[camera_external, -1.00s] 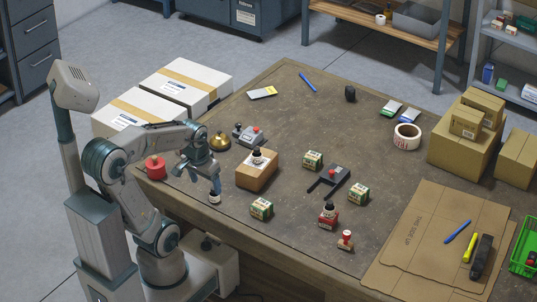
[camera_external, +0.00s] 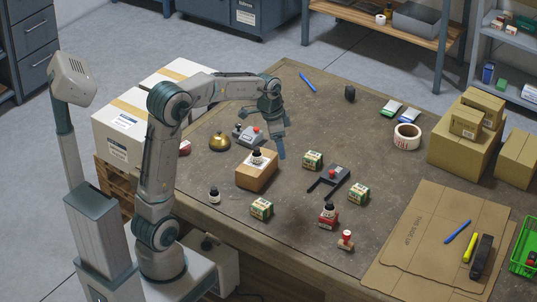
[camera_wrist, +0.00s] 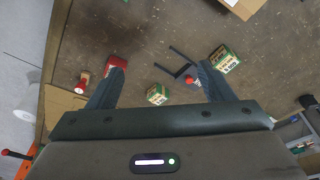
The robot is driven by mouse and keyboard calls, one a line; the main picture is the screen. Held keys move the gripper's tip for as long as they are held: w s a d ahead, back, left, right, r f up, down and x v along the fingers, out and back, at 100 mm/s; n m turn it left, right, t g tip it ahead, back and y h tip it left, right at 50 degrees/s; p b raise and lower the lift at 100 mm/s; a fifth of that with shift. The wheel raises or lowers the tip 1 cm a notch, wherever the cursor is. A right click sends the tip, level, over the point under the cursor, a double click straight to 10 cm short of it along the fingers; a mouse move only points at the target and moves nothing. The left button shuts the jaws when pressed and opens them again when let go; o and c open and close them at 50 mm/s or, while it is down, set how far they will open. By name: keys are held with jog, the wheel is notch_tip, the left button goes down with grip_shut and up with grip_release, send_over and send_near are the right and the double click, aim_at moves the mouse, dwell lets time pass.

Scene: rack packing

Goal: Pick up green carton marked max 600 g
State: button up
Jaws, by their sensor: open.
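Three small green-and-white cartons stand on the brown table: one at the back (camera_external: 313,160), one to the right (camera_external: 359,194) and one at the front left (camera_external: 262,208). Two cartons show in the wrist view, one between my fingers in the picture (camera_wrist: 157,95) and one beside the right finger (camera_wrist: 224,58).
A dark forked tool (camera_external: 334,180) lies among the cartons. A brown box with a bottle on top (camera_external: 256,176) stands below my gripper in the picture. Cardboard sheets (camera_external: 425,230) lie right.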

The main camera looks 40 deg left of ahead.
jog(key=w+d+f+m+g+h+p, duration=0.1)
jog(key=w+d+f+m, duration=0.3)
jog(key=w+d, duration=0.55)
jog(key=m+h+p, duration=0.1)
jog(key=m+h, duration=0.1)
jog(key=m, duration=0.3)
send_near(361, 190)
jog(key=shift+g, duration=0.4)
jog(key=p+x, duration=0.1)
jog(key=x, duration=0.3)
jog(key=shift+w+a+f, duration=0.1)
jog(key=shift+a+f, duration=0.05)
jog(key=shift+f, duration=0.15)
jog(key=shift+w+p+x, duration=0.15)
jog(key=shift+p+x, duration=0.2)
jog(key=shift+x, duration=1.05)
jog(key=shift+w+p+x, duration=0.15)
jog(key=shift+p+x, duration=0.2)
jog(key=shift+x, duration=1.05)
jog(key=shift+r, duration=0.1)
jog(key=c, duration=1.1)
